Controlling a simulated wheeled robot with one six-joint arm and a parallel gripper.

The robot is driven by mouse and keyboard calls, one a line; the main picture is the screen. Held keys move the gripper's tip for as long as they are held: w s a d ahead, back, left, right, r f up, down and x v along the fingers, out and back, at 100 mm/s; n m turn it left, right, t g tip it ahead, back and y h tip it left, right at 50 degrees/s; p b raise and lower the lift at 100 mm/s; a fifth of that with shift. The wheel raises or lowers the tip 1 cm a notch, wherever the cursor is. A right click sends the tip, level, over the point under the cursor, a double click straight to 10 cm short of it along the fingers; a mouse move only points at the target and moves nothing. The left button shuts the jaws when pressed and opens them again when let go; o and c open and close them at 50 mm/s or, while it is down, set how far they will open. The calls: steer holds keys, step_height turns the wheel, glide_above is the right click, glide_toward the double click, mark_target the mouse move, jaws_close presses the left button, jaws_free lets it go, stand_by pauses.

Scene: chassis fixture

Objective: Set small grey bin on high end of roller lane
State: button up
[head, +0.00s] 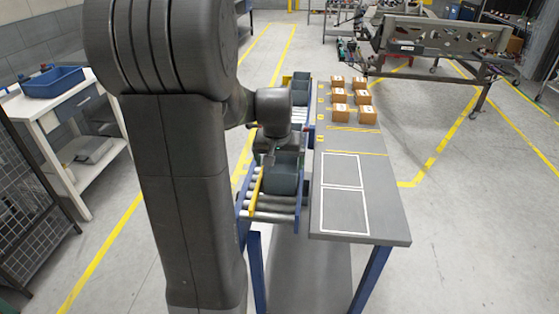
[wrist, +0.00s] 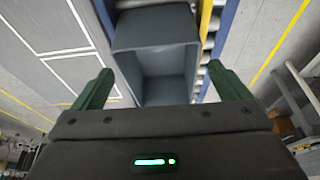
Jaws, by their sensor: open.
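A small grey bin (head: 284,180) sits on the roller lane (head: 272,207) at its near end, beside the table. In the wrist view the same bin (wrist: 155,32) shows its open, empty inside, and rollers lie beside it. My gripper (head: 272,153) is over the bin in the head view, partly hidden by my arm. In the wrist view its two green fingers (wrist: 160,68) are spread apart, with the bin between and beyond them. I cannot tell whether they touch it. Other grey bins (head: 300,88) stand at the lane's far end.
The table (head: 390,228) right of the lane holds several small brown boxes (head: 338,97) at its far end; its near part, with white outlines, is clear. A white bench (head: 60,105) with a blue tray (head: 54,82) stands left. A metal chassis (head: 425,40) stands back right.

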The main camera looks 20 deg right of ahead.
steer(key=shift+o, duration=0.4)
steer(key=v, duration=1.3)
steer(key=shift+r+b, duration=0.3)
steer(key=shift+r, duration=0.05)
steer(key=shift+s+a+f, duration=0.1)
steer(key=x, duration=1.4)
steer(key=shift+f, duration=0.35)
steer(key=shift+f+b, duration=0.35)
steer(key=shift+f, duration=0.05)
steer(key=shift+r, duration=0.15)
